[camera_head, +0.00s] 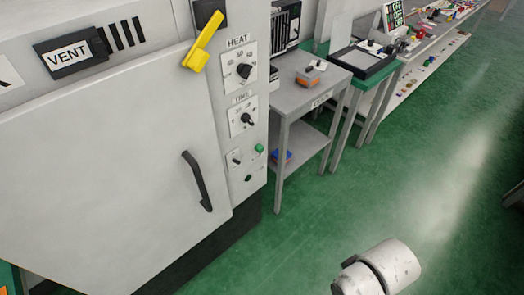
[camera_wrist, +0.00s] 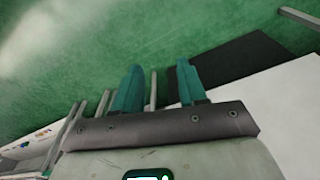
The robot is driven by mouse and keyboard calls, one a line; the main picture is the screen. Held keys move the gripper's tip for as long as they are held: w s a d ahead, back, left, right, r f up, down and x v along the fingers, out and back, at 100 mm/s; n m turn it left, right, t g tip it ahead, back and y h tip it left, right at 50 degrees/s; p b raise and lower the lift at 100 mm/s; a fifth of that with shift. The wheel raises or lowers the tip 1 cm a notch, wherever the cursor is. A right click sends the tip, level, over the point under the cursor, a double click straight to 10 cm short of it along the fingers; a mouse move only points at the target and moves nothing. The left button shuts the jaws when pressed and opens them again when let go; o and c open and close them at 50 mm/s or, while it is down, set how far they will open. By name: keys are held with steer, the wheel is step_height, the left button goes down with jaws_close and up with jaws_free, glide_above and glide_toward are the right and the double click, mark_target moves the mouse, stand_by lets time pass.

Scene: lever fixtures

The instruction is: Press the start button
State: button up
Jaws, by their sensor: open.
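A green button (camera_head: 259,148) sits on the lower control plate (camera_head: 247,163) at the right side of the grey oven's front. It is likely the start button, but no label for it is readable. Beside it on the left is a small black toggle (camera_head: 237,161), and a dark round spot is below. My gripper (camera_wrist: 157,88) shows in the wrist view with two teal fingers apart and nothing between them. It points over the green floor, away from the button. In the head view only part of my arm shows at the bottom right; the fingers are out of sight.
The oven door (camera_head: 110,180) is shut, with a black handle (camera_head: 197,181). Above the button are the TIME knob (camera_head: 246,119), HEAT knob (camera_head: 244,71) and a yellow lever (camera_head: 204,40). A grey table (camera_head: 312,88) stands right of the oven. The green floor in front is clear.

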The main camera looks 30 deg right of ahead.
jaws_close()
stand_by(1.5)
